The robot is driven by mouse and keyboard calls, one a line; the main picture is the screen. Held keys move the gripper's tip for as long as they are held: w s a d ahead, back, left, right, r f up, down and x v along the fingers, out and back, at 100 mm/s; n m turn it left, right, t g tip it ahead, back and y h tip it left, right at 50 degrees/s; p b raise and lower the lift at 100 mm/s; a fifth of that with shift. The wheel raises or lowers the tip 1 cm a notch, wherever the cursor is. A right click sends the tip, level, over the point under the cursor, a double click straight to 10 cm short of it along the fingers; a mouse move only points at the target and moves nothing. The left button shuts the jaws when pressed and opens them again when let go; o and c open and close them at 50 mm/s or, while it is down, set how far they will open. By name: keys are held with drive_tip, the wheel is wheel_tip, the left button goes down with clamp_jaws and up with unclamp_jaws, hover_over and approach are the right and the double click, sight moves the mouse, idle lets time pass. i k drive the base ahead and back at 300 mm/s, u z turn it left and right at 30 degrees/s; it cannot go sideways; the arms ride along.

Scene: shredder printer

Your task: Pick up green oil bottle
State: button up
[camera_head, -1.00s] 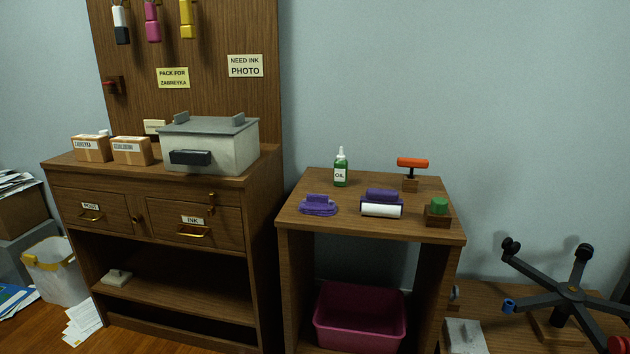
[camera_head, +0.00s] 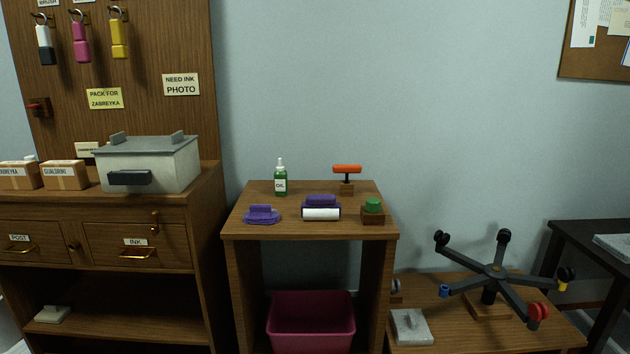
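The green oil bottle (camera_head: 280,180) has a white cap and a white label reading OIL. It stands upright near the back left of the small wooden side table (camera_head: 310,230). Nothing touches it and nothing hides it. My gripper is not in view.
On the same table are a purple object (camera_head: 262,215), a purple and white roller (camera_head: 321,208), a green knob on a wooden block (camera_head: 373,211) and an orange-handled tool (camera_head: 347,172). A cabinet (camera_head: 180,230) with a grey box (camera_head: 150,162) stands left. A pink bin (camera_head: 311,320) is below.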

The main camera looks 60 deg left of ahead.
sight(281, 178)
drive_tip(key=i, duration=0.75)
drive_tip(key=u, duration=5.35)
drive_tip(key=k, duration=1.6)
drive_tip(key=z, duration=1.4)
